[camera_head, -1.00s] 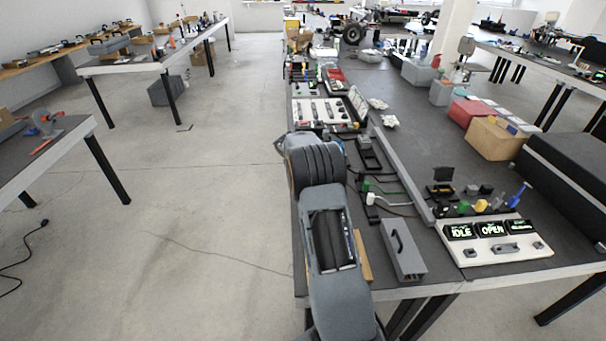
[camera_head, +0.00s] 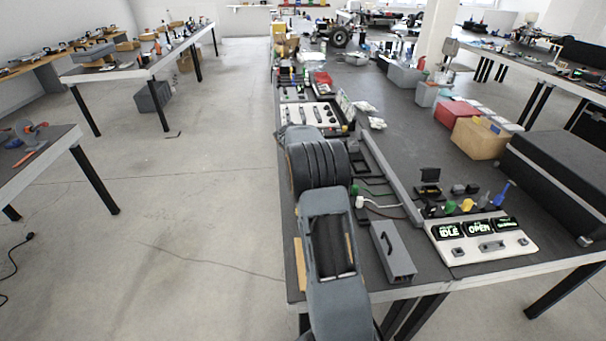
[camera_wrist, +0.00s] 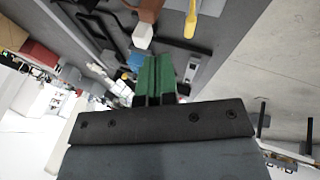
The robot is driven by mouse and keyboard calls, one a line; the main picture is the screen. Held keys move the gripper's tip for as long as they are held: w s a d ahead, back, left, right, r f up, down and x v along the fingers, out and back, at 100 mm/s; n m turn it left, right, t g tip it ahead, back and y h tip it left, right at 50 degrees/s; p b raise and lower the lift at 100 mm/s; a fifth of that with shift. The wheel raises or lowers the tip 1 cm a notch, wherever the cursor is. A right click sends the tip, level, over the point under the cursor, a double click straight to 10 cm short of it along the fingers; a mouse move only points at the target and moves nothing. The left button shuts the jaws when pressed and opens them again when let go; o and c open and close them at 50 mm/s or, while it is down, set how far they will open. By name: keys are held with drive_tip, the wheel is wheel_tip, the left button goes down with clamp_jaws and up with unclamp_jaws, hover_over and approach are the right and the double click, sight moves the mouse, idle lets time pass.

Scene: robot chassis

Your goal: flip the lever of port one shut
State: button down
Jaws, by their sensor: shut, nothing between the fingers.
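My gripper (camera_wrist: 154,78) shows in the wrist view as two green fingers side by side, shut with nothing between them. In the head view it is hidden behind my own arm. I cannot single out the lever of port one in either view. A control panel (camera_head: 482,241) with lit screens, two reading IDLE and OPEN, sits at the near right of the bench in the head view. A white board (camera_head: 312,115) with several dark upright parts lies farther back. In the wrist view a white block (camera_wrist: 143,36) and a yellow part (camera_wrist: 208,18) lie beyond the fingers.
The dark bench (camera_head: 400,135) stretches away, with a long grey rail (camera_head: 391,178) along it. A grey box with a handle (camera_head: 393,252) stands near the front edge. A cardboard box (camera_head: 480,138) and a black case (camera_head: 555,175) are at right.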

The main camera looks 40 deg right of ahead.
wheel_tip(320, 180, up, 7)
drive_tip(key=s+a, duration=0.1)
drive_tip(key=s, duration=0.1)
drive_tip(key=shift+w+a, duration=0.1)
drive_tip(key=shift+a, duration=0.05)
drive_tip(key=s+d+f+m+y+b, duration=0.2)
drive_tip(key=s+d+f+m+y, duration=0.15)
drive_tip(key=s+d, duration=0.5)
drive_tip(key=w+r+t+y, duration=0.1)
drive_tip(key=w+n+t+y, duration=0.1)
drive_tip(key=w, duration=0.1)
drive_tip(key=w+a+r+n+t+y, duration=0.1)
drive_tip(key=y, duration=0.1)
drive_tip(key=shift+w+a+r+t, duration=0.1)
drive_tip(key=shift+w+r+t, duration=0.2)
drive_tip(key=shift+w+t, duration=0.1)
drive_tip(key=shift+f, duration=0.1)
